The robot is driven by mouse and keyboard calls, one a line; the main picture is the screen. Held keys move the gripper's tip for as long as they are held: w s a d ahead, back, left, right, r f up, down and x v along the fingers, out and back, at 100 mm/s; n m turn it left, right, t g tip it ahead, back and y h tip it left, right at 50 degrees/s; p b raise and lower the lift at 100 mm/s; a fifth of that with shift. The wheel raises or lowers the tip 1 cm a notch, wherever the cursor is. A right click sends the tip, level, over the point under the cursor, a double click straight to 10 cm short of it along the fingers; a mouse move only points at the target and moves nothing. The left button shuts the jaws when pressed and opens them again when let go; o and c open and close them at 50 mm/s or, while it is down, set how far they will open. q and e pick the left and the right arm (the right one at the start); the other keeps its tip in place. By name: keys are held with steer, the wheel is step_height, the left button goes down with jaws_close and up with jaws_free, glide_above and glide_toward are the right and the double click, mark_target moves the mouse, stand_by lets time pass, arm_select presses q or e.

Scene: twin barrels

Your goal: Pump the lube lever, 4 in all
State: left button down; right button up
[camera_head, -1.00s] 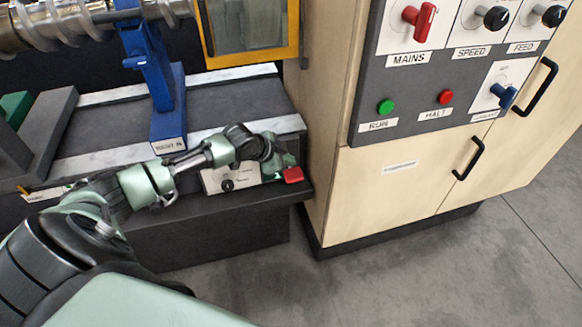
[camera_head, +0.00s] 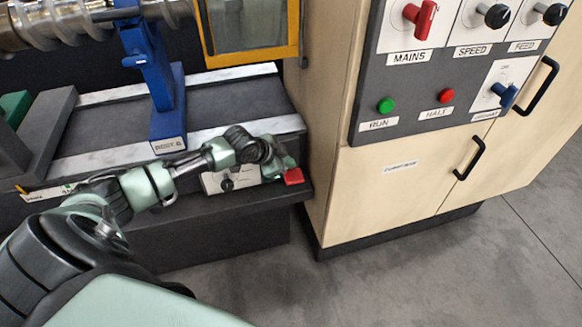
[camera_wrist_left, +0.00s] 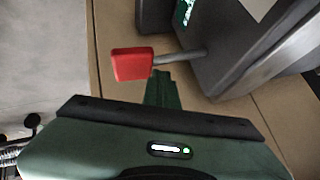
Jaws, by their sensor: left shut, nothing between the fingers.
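The lube lever's red handle (camera_head: 293,176) sticks out at the right end of the machine bed, beside a white plate (camera_head: 214,182). In the left wrist view the red handle (camera_wrist_left: 132,64) sits on a thin grey rod that runs right to a dark housing. My left gripper (camera_head: 283,164) is right at the lever in the head view. In the left wrist view its green fingers (camera_wrist_left: 160,88) are shut with nothing between them, just beside the handle and by the rod. I cannot tell whether they touch it. My right gripper is not in view.
A wooden cabinet (camera_head: 390,185) stands close to the right of the lever, with a grey control panel (camera_head: 362,128) above its doors. A blue upright (camera_head: 168,115) stands on the bed behind my left arm. The floor in front is clear.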

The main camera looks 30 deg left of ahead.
arm_select(q)
steer(key=shift+s+d+f+b, duration=0.15)
steer(key=shift+f+b, duration=0.25)
steer(key=shift+f, duration=0.5)
stand_by(0.8)
steer(key=shift+w+a+r+p, duration=0.1)
steer(key=shift+a+r+p, duration=0.05)
steer(key=shift+r+p, duration=0.8)
steer(key=shift+w+a+r+p, duration=0.1)
steer(key=shift+r+p, duration=0.75)
steer(key=shift+r, duration=0.15)
steer(key=r+p, duration=0.2)
steer(key=r, duration=0.1)
steer(key=r+p, duration=0.2)
steer(key=shift+w+a, duration=0.25)
steer(key=shift+a, duration=0.05)
